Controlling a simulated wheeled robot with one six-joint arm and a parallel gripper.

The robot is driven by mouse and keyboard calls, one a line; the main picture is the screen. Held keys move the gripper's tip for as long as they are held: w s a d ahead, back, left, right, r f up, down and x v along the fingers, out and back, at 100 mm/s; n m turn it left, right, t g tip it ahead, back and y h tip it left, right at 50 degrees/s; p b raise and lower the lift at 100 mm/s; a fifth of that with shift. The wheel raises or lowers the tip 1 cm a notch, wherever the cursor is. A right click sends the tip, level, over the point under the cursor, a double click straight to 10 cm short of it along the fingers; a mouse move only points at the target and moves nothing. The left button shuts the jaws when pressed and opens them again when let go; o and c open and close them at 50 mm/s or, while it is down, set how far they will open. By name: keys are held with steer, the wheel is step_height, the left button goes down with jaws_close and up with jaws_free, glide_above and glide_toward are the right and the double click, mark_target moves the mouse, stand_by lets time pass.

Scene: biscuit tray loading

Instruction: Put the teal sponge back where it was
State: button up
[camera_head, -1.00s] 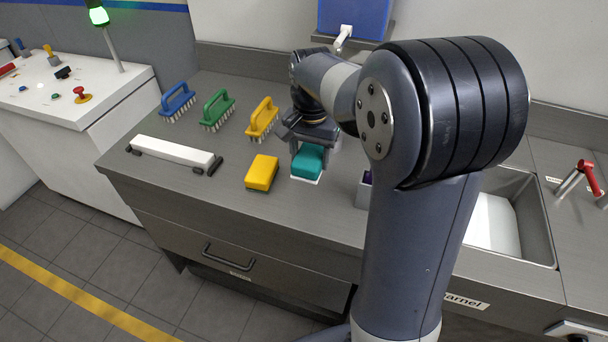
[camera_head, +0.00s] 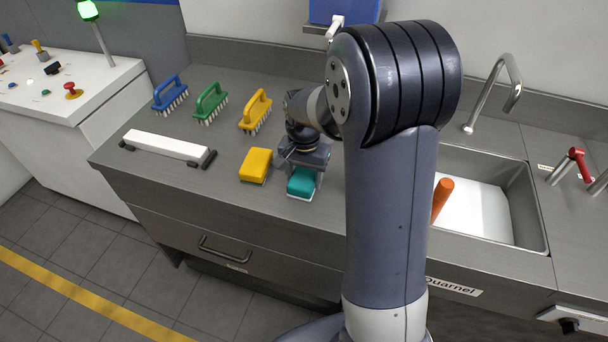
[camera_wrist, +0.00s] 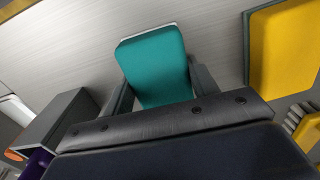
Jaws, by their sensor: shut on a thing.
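The teal sponge (camera_head: 301,182) has a pale underside and is at the front part of the steel counter (camera_head: 210,212), just right of the yellow sponge (camera_head: 256,165). My gripper (camera_head: 303,168) points down and is shut on the teal sponge. In the wrist view my gripper (camera_wrist: 160,92) has a finger on each side of the teal sponge (camera_wrist: 155,62). The yellow sponge (camera_wrist: 285,50) is apart from it at the right there. I cannot tell whether the teal sponge touches the counter.
Blue (camera_head: 171,94), green (camera_head: 210,102) and yellow (camera_head: 256,110) brushes stand in a row behind. A white bar (camera_head: 165,146) lies left. A grey holder (camera_wrist: 55,125) shows in the wrist view. The sink (camera_head: 535,225), with an orange handle (camera_head: 442,196), is right.

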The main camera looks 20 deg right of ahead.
mark_target(304, 175)
steer(key=o, duration=0.9)
step_height(304, 175, up, 12)
steer(key=shift+r, duration=0.1)
step_height(304, 175, down, 12)
steer(key=shift+r, duration=0.1)
steer(key=shift+w+r, duration=0.1)
steer(key=shift+r, duration=1.55)
